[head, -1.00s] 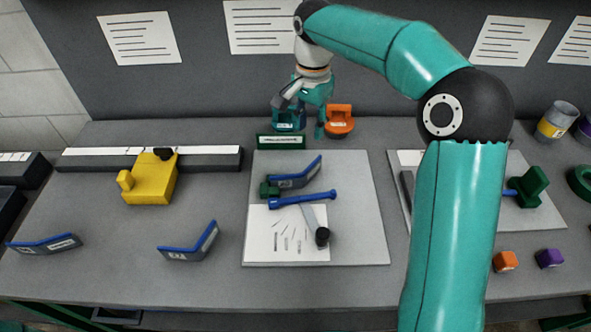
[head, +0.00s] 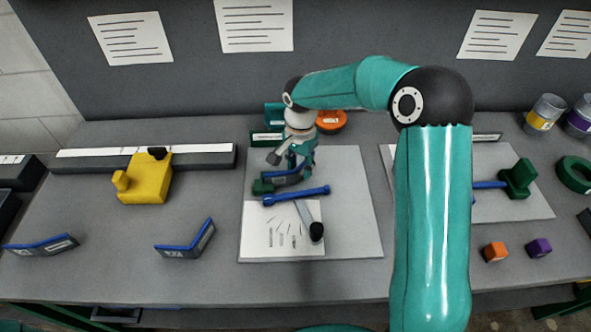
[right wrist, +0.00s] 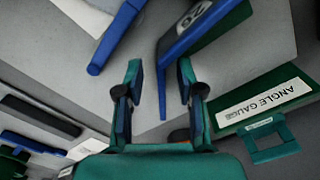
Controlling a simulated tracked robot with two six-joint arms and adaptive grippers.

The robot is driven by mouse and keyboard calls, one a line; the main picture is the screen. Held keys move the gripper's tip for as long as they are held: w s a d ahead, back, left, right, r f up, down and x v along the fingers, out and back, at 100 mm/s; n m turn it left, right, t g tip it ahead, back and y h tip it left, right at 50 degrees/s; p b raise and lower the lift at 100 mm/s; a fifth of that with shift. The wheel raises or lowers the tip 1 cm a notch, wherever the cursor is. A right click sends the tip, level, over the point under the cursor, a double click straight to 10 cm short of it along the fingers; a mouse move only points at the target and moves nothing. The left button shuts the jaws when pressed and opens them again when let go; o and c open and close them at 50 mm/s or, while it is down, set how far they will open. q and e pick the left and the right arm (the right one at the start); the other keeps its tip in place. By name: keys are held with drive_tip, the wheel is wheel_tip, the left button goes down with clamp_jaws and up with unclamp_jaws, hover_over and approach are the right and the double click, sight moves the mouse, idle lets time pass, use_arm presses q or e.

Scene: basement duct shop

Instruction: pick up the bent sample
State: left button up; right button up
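In the right wrist view, the gripper (right wrist: 160,85) is open. The blue edge of the sample (right wrist: 172,60) reaches down between its two fingers, and I see no closed grip. My left gripper is not in view.
A blue bar (head: 297,196) and a dark-ended tool (head: 314,225) lie just in front of the sample. A green angle gauge sign (head: 267,139) and an orange item (head: 331,122) are behind. A yellow block (head: 148,183) is left. The bench front is clear.

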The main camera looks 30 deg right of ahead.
drive_tip(key=shift+f, duration=0.4)
clamp_jaws()
drive_tip(key=shift+r, duration=0.2)
